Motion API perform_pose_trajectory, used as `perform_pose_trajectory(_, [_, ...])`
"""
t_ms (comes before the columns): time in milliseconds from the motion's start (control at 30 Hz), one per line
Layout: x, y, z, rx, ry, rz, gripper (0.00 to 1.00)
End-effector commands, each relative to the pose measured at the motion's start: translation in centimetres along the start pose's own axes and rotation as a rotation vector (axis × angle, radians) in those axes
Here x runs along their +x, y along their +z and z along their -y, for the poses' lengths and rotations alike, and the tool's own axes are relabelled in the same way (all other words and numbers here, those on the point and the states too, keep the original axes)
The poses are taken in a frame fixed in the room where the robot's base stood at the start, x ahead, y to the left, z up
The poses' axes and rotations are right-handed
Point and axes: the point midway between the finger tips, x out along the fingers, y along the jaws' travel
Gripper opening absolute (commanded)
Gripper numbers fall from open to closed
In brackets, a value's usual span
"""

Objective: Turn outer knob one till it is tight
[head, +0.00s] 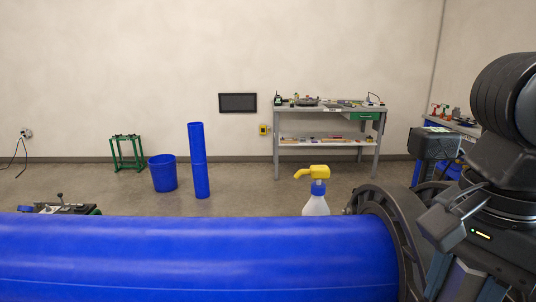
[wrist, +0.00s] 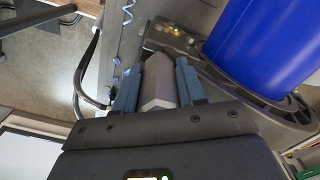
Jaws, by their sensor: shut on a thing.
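My gripper (wrist: 158,78) has its two blue-grey fingers on either side of a grey, faceted knob (wrist: 158,92) and is shut on it. In the head view my gripper (head: 461,284) is at the lower right, beside the dark clamp ring (head: 392,215). The ring goes around the right end of a large blue pipe (head: 200,255). In the wrist view the pipe (wrist: 265,45) and the ring (wrist: 285,107) are right of the knob. The fingers hide the knob's sides, and I cannot tell how tight it is.
A spray bottle (head: 316,205) with a yellow head stands behind the pipe. A workbench (head: 330,111), a blue bucket (head: 162,174), an upright blue pipe (head: 198,160) and a green stand (head: 127,152) are farther back. A black hose (wrist: 82,80) curves left of the fingers.

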Motion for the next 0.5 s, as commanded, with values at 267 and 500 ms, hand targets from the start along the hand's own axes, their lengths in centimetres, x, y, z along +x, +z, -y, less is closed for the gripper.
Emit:
perform_pose_trajectory(267, [-0.18,0.03,0.03,0.025,-0.001,0.001,0.09])
perform_pose_trajectory(500, [-0.29,0.06,0.07,0.227,-0.001,0.003,0.09])
